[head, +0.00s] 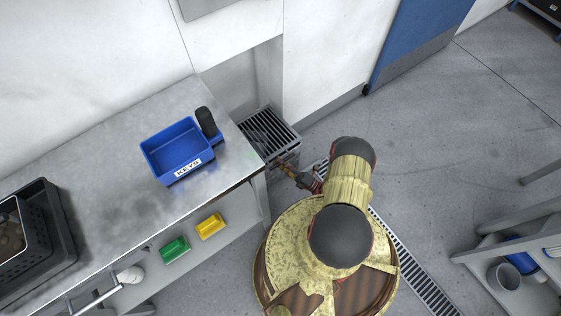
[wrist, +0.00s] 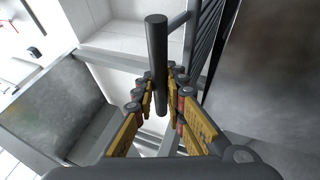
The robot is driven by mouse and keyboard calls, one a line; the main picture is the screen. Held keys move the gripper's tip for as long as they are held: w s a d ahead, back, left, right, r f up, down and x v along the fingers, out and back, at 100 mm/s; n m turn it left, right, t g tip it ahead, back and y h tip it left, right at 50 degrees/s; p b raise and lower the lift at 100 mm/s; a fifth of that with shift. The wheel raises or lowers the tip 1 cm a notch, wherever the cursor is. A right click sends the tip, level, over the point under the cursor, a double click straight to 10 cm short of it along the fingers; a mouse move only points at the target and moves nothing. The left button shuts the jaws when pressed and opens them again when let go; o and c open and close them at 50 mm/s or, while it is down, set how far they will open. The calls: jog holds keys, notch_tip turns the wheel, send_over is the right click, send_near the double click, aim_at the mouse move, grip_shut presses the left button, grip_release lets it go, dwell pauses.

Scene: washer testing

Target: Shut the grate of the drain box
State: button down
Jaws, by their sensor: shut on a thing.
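The grate (head: 270,131) of dark parallel bars is at the drain box (head: 246,142), in the wall recess beside the steel counter. Its slats also show at the top right of the wrist view (wrist: 207,38). A dark round handle bar (wrist: 157,60) stands off the grate on a short stem. My gripper (head: 284,162) is at the grate's near edge. In the wrist view my gripper (wrist: 163,92) has its yellow-padded fingers closed around the handle. I cannot tell the grate's exact angle; my gripper partly hides the box front.
A blue bin marked KEYS (head: 178,150) and a dark upright object (head: 206,122) are on the counter (head: 105,140). A shelf rack (head: 500,245) stands at right. Floor toward the blue door (head: 415,40) is clear.

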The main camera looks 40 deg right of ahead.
dwell(0.3)
jog(key=c, duration=1.9)
grip_release()
jog(key=shift+o, duration=0.4)
jog(key=v, duration=1.2)
